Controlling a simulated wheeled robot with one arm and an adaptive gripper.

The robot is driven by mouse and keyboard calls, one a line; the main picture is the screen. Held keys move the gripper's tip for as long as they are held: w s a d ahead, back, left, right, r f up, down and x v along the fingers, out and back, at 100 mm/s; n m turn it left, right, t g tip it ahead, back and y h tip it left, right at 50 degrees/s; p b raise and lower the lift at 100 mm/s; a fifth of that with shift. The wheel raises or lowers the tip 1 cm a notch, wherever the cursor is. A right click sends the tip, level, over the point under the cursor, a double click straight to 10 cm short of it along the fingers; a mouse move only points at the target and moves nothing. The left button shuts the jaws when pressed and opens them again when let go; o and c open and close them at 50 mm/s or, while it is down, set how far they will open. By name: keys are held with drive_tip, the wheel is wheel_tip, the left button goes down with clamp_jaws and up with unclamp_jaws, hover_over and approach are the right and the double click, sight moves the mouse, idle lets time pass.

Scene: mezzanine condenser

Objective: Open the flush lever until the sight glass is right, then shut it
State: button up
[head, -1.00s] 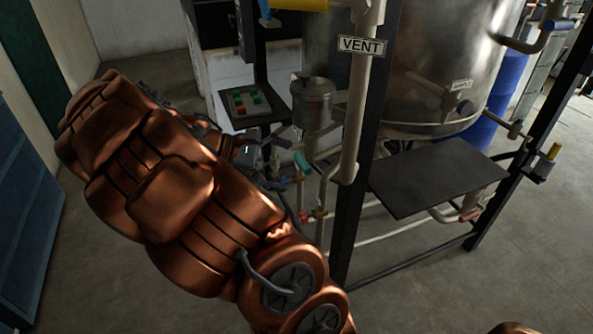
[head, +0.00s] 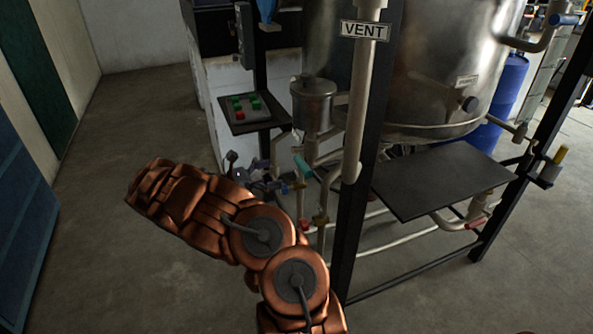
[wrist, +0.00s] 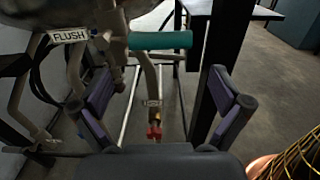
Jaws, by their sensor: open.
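The flush lever has a teal grip (wrist: 160,40), which lies level across the upper middle of the wrist view, beside a FLUSH tag (wrist: 69,35). In the head view a teal handle (head: 302,166) sits below a small steel pot (head: 312,104). My gripper (wrist: 160,97) is open and empty, its two purple-padded fingers spread below the teal grip in the wrist picture. They do not appear to touch it. In the head view my gripper (head: 272,176) is just left of the teal handle. I cannot make out the sight glass.
A red-handled valve (wrist: 154,132) with a small tag sits lower on a pipe. A black frame post (head: 358,170) stands close right of the handle. A button box (head: 245,107) is behind left, and a dark shelf (head: 440,180) is to the right. Floor at left is clear.

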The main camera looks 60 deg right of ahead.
sight(301, 161)
drive_tip(key=p+x, duration=0.1)
drive_tip(key=x, duration=0.6)
drive_tip(key=shift+s+d, duration=0.2)
drive_tip(key=shift+d, duration=0.05)
drive_tip(key=shift+c, duration=0.2)
